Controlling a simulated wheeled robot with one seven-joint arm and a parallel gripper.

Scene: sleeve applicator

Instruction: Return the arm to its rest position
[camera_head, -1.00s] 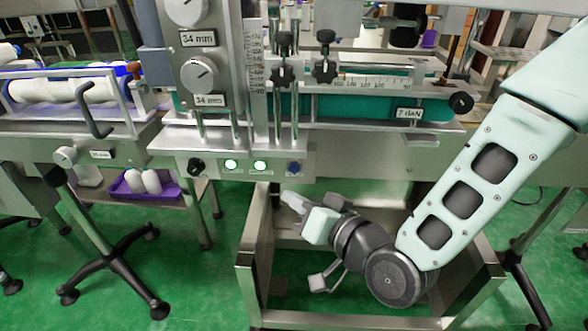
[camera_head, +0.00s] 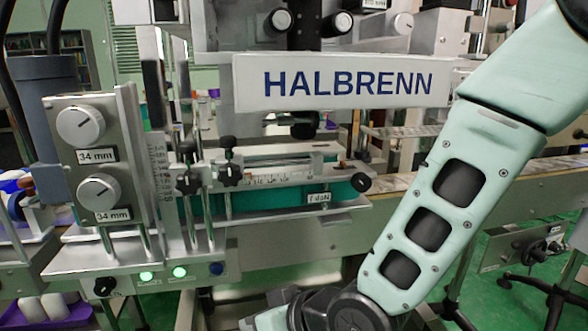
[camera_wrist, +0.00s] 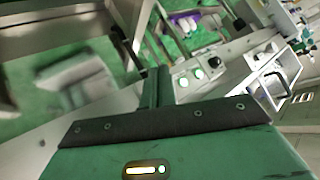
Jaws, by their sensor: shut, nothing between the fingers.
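My arm fills the right of the head view, a pale mint link (camera_head: 440,200) sloping down to a dark round joint (camera_head: 345,310) at the bottom edge. My gripper lies below the head view and is hidden there. In the wrist view my gripper (camera_wrist: 157,82) shows as a narrow dark-green finger shape above the black bolted plate (camera_wrist: 165,122). It is shut, with nothing held. Beyond it, tilted in this view, are the machine's control panel with lit buttons (camera_wrist: 198,73) and a blurred grey shape.
The machine with two 34 mm knobs (camera_head: 80,125) stands left of my arm. A HALBRENN sign (camera_head: 345,82) spans the middle. A conveyor (camera_head: 540,185) runs behind my arm. Green floor (camera_head: 490,262) shows at the lower right.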

